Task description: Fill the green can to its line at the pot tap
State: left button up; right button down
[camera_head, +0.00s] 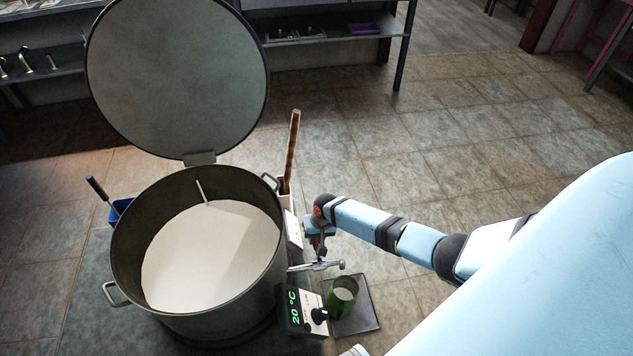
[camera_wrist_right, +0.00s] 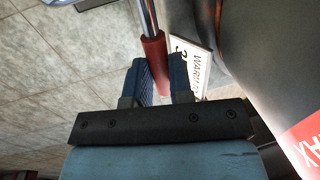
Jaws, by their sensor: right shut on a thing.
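The large steel pot (camera_head: 198,318) is open and holds white liquid (camera_head: 210,250). Its tap (camera_head: 318,266) sticks out from its right side. The green can (camera_head: 343,300) stands upright under the tap's end, with something pale inside; its line cannot be made out. My right gripper (camera_head: 316,246) is at the tap, above and left of the can. In the wrist view my right gripper (camera_wrist_right: 164,75) is shut on the red tap handle (camera_wrist_right: 153,52). Whether liquid runs from the tap cannot be told. My left gripper is not in view.
The can stands on a dark square plate (camera_head: 366,313). A control box reading 20 °C (camera_head: 292,312) sits left of the can. The round lid (camera_head: 175,75) is raised behind the pot. A wooden handle (camera_head: 291,145) rises beside it. Tiled floor is free at right.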

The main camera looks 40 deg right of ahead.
jog(key=c, duration=1)
grip_release()
jog(key=shift+a, duration=0.1)
pick_arm(q)
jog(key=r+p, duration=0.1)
jog(key=p, duration=0.3)
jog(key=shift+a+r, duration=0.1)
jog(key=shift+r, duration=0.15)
pick_arm(e)
jog(key=r, duration=0.4)
jog(key=d+r, duration=0.1)
jog(key=r, duration=0.4)
jog(key=s+d+r, duration=0.1)
jog(key=r, duration=0.3)
jog(key=shift+d+r, duration=0.25)
jog(key=shift+r, duration=0.05)
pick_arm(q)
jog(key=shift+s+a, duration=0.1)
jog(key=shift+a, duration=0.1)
